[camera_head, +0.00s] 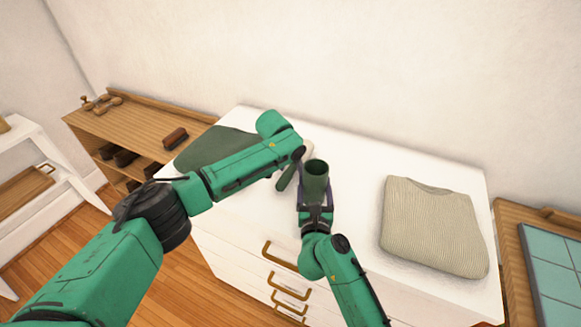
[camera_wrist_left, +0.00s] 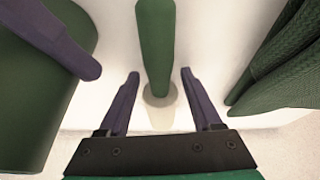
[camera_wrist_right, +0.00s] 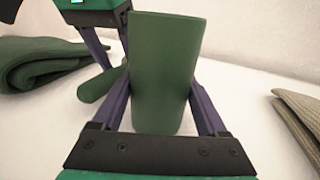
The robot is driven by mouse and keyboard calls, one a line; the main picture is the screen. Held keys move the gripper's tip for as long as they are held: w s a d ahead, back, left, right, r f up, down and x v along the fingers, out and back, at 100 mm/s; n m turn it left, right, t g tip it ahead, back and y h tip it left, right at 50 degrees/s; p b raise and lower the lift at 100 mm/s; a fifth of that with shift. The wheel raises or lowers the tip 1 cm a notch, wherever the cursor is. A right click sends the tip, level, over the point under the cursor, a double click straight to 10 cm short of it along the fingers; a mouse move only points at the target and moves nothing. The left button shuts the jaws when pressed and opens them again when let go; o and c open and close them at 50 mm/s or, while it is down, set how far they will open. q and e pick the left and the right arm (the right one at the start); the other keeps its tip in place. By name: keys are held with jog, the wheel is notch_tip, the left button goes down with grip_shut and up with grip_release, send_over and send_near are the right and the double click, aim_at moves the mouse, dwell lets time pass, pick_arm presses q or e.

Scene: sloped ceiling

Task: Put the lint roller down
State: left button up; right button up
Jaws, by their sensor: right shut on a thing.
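The lint roller shows as a green handle (camera_head: 286,180) with a pale roll end (camera_head: 308,149), low over the white dresser top (camera_head: 345,190) beneath my left gripper. In the left wrist view the green handle (camera_wrist_left: 155,45) lies between the fingers of my left gripper (camera_wrist_left: 159,75), with slim gaps beside it. Those fingers are open. My right gripper (camera_wrist_right: 160,105) is shut on an upright dark green hollow cylinder (camera_wrist_right: 165,65), which also shows in the head view (camera_head: 316,183). I cannot tell whether the roller touches the dresser.
A folded beige sweater (camera_head: 430,228) lies at the dresser's right. A folded dark green garment (camera_head: 207,147) lies at its left, partly behind my left arm. A wooden shelf unit (camera_head: 125,125) with a brush stands beyond. Some dresser top is clear between cylinder and beige sweater.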

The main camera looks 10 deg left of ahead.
pick_arm(q)
jog(key=shift+o, duration=0.3)
jog(key=v, duration=1.1)
jog(key=shift+r, duration=0.4)
jog(key=o, duration=0.5)
jog(key=shift+s+a, duration=0.1)
jog(key=shift+c, duration=0.2)
jog(key=f+t, duration=0.2)
jog(key=shift+w+f+t, duration=0.15)
jog(key=shift+w+t, duration=0.1)
jog(key=shift+t, duration=0.05)
jog(key=shift+s+d+f+m+t+h, duration=0.2)
jog(key=shift+d+m+t+h, duration=0.2)
jog(key=shift+t+h, duration=0.3)
jog(key=x, duration=1.1)
jog(key=shift+w+a+f, duration=0.2)
jog(key=shift+w+f, duration=0.05)
jog(key=shift+w, duration=0.1)
